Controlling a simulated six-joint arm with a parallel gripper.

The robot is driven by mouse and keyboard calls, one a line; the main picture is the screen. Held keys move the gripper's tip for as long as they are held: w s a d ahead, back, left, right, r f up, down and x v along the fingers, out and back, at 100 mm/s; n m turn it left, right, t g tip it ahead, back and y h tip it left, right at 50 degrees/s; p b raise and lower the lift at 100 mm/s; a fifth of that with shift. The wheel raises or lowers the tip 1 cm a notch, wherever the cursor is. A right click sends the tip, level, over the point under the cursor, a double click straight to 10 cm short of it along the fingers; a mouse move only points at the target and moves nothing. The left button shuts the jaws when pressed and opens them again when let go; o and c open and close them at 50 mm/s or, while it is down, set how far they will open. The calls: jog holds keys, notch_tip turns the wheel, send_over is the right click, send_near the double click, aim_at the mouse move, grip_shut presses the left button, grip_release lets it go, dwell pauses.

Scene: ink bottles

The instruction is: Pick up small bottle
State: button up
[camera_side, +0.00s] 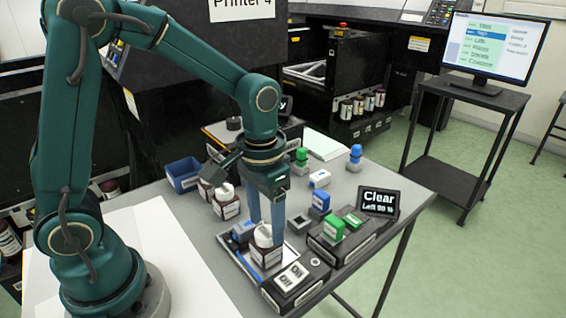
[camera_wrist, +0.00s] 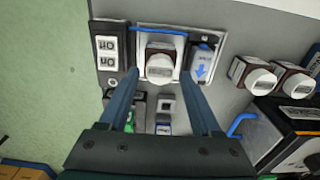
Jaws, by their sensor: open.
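A small dark bottle (camera_side: 266,257) with a white cap and white label stands on a bright-framed plate near the table's front edge. It shows in the wrist view (camera_wrist: 159,55), cap toward the camera, ahead of the fingertips. My gripper (camera_side: 266,235) points down at this bottle from above, with its blue fingers apart and nothing held. In the side view the fingertips overlap the cap area; in the wrist view my gripper (camera_wrist: 160,76) has one finger on each side of the cap. I cannot tell whether either finger touches it.
Two white-capped bottles (camera_side: 227,204) (camera_wrist: 253,76) stand close by. A dark box with green and blue pieces (camera_side: 340,240) and a "Clear" display (camera_side: 379,202) stand to the right.

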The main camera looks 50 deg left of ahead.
aim_at(265, 232)
jog(key=shift+s+f, duration=0.1)
jog(key=shift+f, duration=2.65)
jog(key=c, duration=1)
